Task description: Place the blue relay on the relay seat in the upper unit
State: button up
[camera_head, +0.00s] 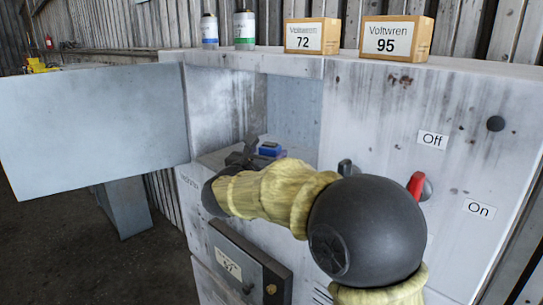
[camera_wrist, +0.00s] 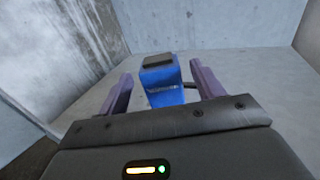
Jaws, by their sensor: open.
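The blue relay (camera_wrist: 162,92) has a dark grey top and stands upright in the open upper unit (camera_head: 293,112). It also shows in the head view (camera_head: 270,149), just beyond my gripper (camera_head: 248,152). In the wrist view my gripper (camera_wrist: 163,82) is open, with one purple-grey finger on the left of the relay and one on the right. A gap shows on both sides, so the fingers seem not to touch it. The relay's underside is hidden, and I cannot tell whether a relay seat lies beneath it.
The unit's door (camera_head: 95,125) is swung open to the left. Two Voltwren boxes (camera_head: 396,38) and two cans (camera_head: 245,28) stand on top. A red-handled switch (camera_head: 417,185) and a dark lower door (camera_head: 245,262) are on the front.

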jog(key=b+v, duration=0.2)
jog(key=v, duration=0.5)
jog(key=shift+s+b, duration=0.15)
jog(key=shift+b, duration=0.2)
